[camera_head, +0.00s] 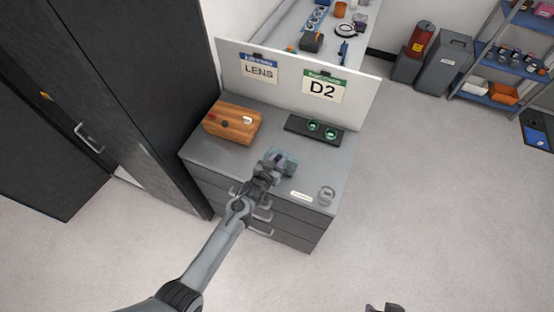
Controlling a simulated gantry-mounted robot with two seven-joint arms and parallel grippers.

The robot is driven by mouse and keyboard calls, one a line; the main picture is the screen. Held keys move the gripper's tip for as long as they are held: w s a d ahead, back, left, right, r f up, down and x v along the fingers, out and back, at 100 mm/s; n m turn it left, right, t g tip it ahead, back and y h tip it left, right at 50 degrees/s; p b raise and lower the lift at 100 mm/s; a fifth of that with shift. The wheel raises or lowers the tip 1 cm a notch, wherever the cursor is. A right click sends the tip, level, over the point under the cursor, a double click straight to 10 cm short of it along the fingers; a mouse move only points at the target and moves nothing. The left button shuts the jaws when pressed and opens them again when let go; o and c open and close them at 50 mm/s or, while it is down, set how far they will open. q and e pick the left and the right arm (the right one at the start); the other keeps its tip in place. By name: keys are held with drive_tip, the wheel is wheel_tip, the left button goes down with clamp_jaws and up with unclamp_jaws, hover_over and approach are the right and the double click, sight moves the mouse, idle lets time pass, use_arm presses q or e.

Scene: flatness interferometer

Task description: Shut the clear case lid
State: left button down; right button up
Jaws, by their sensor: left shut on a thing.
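The small clear case (291,163) has a bluish see-through look and stands on the grey cabinet top, near its front middle. My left gripper (275,163) reaches in from below and is shut at the case, on what looks like its clear lid. The gripper covers part of the case, so the lid's angle and what is inside cannot be made out. A bit of my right gripper (385,308) shows as dark tips at the bottom edge, far from the case; its jaws are mostly cut off.
On the cabinet top (195,152) are a wooden block (232,136) at left, a black tray (298,128) with green-rimmed round pieces at back, and a white strip (301,196) and clear round item (326,195) at front right. A white panel (355,89) stands behind.

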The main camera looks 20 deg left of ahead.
use_arm(q)
drive_tip(key=shift+s+a+f, duration=0.15)
drive_tip(key=shift+s+f, duration=0.2)
drive_tip(key=shift+f, duration=0.4)
drive_tip(key=c, duration=1)
unclamp_jaws()
drive_tip(key=shift+o, duration=0.4)
drive_tip(key=shift+a, duration=0.1)
drive_tip(key=shift+d, duration=0.25)
drive_tip(key=shift+s+r, duration=0.25)
drive_tip(key=shift+s, duration=0.15)
drive_tip(key=r+v, duration=0.1)
drive_tip(key=v, duration=0.8)
drive_tip(key=shift+s+a, duration=0.2)
drive_tip(key=shift+a, duration=0.05)
